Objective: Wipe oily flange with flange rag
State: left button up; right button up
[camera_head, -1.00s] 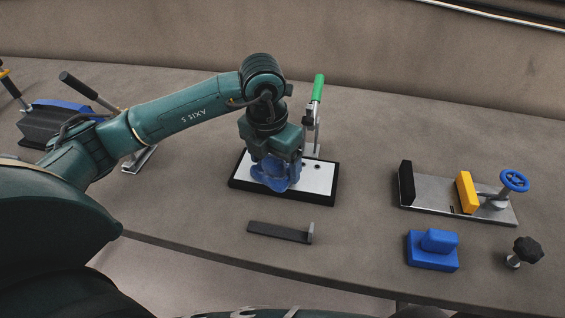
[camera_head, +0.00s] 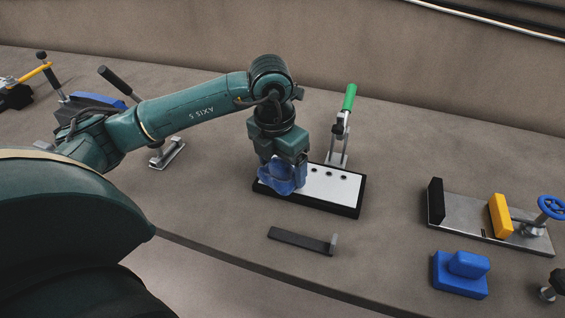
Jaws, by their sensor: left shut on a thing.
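My left gripper (camera_head: 284,176) points down over the left part of a white plate with a black border (camera_head: 346,196). It is shut on a crumpled blue rag (camera_head: 283,186), which covers the fingertips. The rag is low over the plate's left end and seems to touch it, though the contact is hidden. Several dark holes run along the plate's uncovered part. I cannot make out a separate flange; any part under the rag is hidden. My right gripper is out of view.
A green-handled clamp (camera_head: 345,115) stands behind the plate. A dark bar (camera_head: 297,239) lies in front. To the right are a metal vise with a yellow jaw (camera_head: 499,215) and a blue block (camera_head: 460,275). Levered tools (camera_head: 165,155) stand at the left. The table between plate and vise is clear.

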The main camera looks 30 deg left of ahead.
pick_arm(q)
notch_tip(320, 180, up, 5)
jog(key=p, duration=0.3)
jog(key=shift+r, duration=0.5)
jog(key=shift+r+p, duration=0.15)
jog(key=shift+p, duration=0.2)
jog(key=shift+r+p, duration=0.85)
jog(key=shift+r, duration=0.5)
